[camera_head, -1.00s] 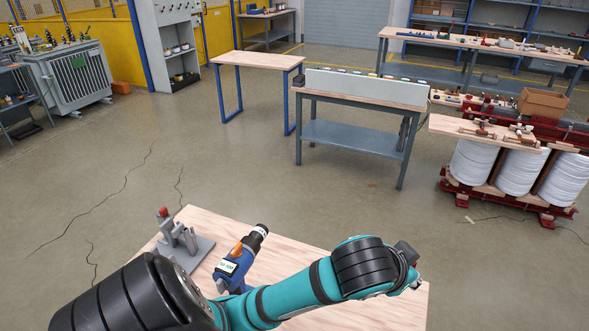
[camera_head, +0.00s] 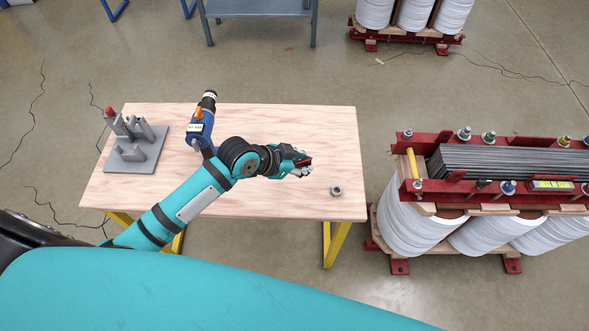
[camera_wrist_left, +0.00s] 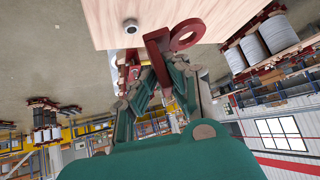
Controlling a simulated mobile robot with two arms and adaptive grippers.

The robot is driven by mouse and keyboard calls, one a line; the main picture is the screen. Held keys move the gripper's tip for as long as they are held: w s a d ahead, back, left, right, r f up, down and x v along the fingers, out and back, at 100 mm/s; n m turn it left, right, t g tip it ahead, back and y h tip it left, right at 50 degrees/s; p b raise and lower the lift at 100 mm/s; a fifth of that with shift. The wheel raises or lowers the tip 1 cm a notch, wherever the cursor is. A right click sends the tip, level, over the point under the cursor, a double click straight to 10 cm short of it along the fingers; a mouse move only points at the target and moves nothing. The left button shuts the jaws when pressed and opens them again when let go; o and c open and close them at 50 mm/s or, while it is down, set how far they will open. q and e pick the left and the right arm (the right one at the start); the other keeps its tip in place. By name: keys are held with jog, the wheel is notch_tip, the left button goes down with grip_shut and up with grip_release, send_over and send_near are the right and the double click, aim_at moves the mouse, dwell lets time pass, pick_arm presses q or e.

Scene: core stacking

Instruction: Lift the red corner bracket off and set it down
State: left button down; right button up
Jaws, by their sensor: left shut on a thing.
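My left gripper (camera_head: 298,168) is over the right half of the wooden table (camera_head: 330,125) in the head view. It is shut on the red corner bracket (camera_head: 304,162), of which only a small dark red part shows there. In the left wrist view the bracket (camera_wrist_left: 158,47) shows larger, with a ring-shaped end, between the fingertips of the left gripper (camera_wrist_left: 160,72). How far it is above the tabletop I cannot tell. My right gripper is not in view.
A small metal nut-like piece (camera_head: 336,191) lies on the table near its right edge. A blue power tool (camera_head: 202,125) stands at the back, and a grey fixture (camera_head: 135,140) is at the left. A transformer core with red clamps (camera_head: 480,142) stands right of the table.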

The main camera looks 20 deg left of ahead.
pick_arm(q)
jog(key=shift+m+h, duration=0.3)
jog(key=f, duration=0.2)
jog(key=f+p, duration=0.1)
jog(key=f, duration=0.1)
jog(key=shift+s+a, duration=0.1)
jog(key=shift+a, duration=0.3)
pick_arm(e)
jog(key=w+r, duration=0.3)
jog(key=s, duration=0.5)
pick_arm(q)
jog(key=f, duration=0.2)
jog(key=a+f, duration=0.1)
jog(key=f, duration=0.1)
jog(key=shift+s+b, duration=0.35)
notch_tip(320, 180, down, 3)
jog(key=b, duration=0.3)
jog(key=shift+f, duration=0.1)
jog(key=shift+f+b, duration=0.45)
jog(key=shift+f, duration=0.3)
jog(key=c, duration=1.3)
grip_release()
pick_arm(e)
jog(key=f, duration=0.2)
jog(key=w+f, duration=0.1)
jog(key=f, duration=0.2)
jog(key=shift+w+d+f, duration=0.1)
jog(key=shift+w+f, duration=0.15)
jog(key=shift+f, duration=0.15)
